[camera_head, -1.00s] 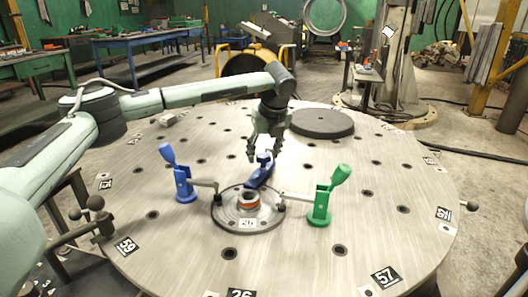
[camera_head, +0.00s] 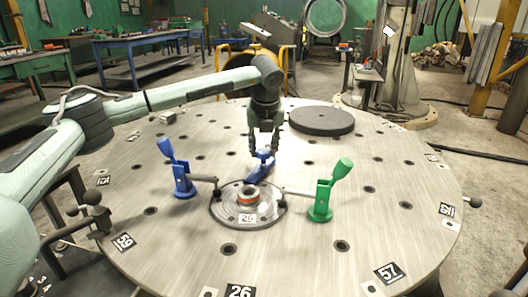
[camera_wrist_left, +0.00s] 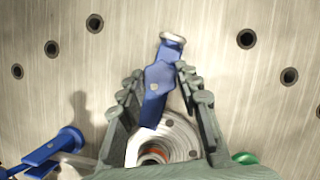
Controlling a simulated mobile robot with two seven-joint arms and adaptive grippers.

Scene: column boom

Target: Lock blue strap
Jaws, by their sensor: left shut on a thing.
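The blue strap (camera_head: 260,171) is a flat blue bar at the far side of the round flanged part (camera_head: 231,213), reaching over or against its rim; I cannot tell which. In the left wrist view the strap (camera_wrist_left: 157,85) runs from a round pale end down toward the flange (camera_wrist_left: 180,140). My left gripper (camera_head: 263,152) reaches down from behind. Its ridged fingers (camera_wrist_left: 160,72) lie on either side of the strap, shut on it. The exact contact is partly hidden. My right gripper is in neither view.
A blue upright lever clamp (camera_head: 182,183) stands left of the flange, a green one (camera_head: 320,205) right of it; their arms reach the flange. A dark round disc (camera_head: 322,121) lies at the back. The perforated round table (camera_head: 300,262) is otherwise mostly clear.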

